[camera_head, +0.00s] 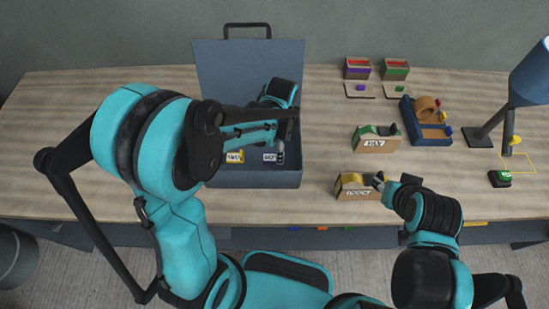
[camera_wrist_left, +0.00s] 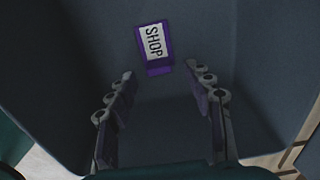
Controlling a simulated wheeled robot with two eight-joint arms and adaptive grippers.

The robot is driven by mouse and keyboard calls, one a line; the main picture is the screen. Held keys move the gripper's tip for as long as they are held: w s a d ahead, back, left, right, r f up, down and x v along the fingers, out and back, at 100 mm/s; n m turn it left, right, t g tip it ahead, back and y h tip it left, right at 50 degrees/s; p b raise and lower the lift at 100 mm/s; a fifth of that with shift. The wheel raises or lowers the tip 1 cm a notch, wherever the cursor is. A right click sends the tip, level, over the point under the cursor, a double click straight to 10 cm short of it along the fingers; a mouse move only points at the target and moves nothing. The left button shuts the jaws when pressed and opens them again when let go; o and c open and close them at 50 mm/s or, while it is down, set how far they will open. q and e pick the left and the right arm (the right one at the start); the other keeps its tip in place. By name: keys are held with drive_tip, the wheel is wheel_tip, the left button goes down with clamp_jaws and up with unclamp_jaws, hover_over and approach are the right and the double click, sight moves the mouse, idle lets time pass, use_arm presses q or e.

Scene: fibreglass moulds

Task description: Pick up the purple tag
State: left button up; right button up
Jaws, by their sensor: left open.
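The purple tag (camera_wrist_left: 153,47) lies on the floor of the open blue-grey toolbox (camera_wrist_left: 60,60), its white face reading SHOP. In the head view the purple tag (camera_head: 269,157) shows small, beside my left gripper (camera_head: 280,152). In the left wrist view my left gripper (camera_wrist_left: 160,72) is open and empty, its fingers pointing toward the tag, which sits just beyond and between the tips. My right gripper (camera_head: 384,180) is small and partly hidden by its own arm, close to a yellow tape dispenser (camera_head: 353,192); its jaws are unclear.
A yellow tag (camera_head: 235,156) lies left of the purple one in the toolbox (camera_head: 250,180). The toolbox walls surround my left gripper. A green dispenser (camera_head: 375,142), a blue tray (camera_head: 430,133), two small bins (camera_head: 358,70) (camera_head: 396,71) and a lamp (camera_head: 530,75) stand to the right.

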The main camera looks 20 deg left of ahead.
use_arm(q)
wheel_tip(320, 180, down, 2)
drive_tip(key=shift+f, duration=0.1)
drive_tip(key=c, duration=0.9)
